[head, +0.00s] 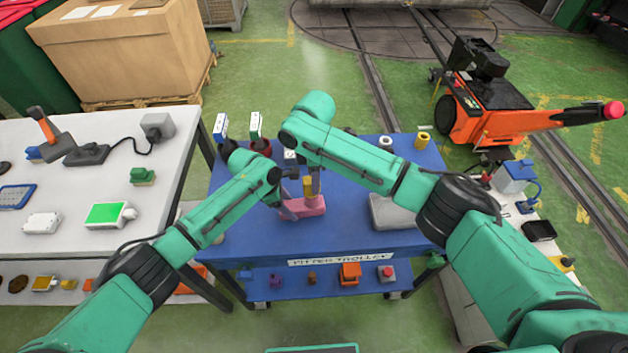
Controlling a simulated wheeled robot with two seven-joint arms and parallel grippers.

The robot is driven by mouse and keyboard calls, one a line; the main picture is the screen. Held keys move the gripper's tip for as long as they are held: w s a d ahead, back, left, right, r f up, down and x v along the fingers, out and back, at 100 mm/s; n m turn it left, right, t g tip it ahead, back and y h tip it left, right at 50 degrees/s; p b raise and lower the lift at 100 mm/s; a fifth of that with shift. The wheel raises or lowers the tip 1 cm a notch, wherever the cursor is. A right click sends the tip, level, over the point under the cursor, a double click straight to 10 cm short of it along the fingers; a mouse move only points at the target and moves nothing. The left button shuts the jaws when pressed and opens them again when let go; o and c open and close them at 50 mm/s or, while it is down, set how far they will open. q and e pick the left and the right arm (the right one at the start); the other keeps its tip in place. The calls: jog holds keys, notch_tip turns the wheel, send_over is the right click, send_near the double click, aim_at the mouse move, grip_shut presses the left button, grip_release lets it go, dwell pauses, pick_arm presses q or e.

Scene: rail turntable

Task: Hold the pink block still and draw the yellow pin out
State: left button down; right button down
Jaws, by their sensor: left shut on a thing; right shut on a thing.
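The pink block (309,208) lies on the blue top of the trolley (345,240), near the middle. The yellow pin (307,188) stands upright at the block; whether its lower end is still inside the block cannot be told. My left gripper (287,212) is shut on the pink block at its left side. My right gripper (312,188) comes down from above and is shut on the yellow pin, hiding part of it.
A grey box (393,212) lies right of the block, partly under my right arm. A yellow ring-shaped part (422,140) and a white roll (386,142) stand at the back right. The trolley's front strip is clear.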

jog(key=shift+r, duration=0.35)
jog(key=shift+r, duration=3)
pick_arm(q)
jog(key=shift+c, duration=0.6)
grip_release()
pick_arm(e)
notch_tip(320, 180, up, 5)
jog(key=shift+f, duration=0.1)
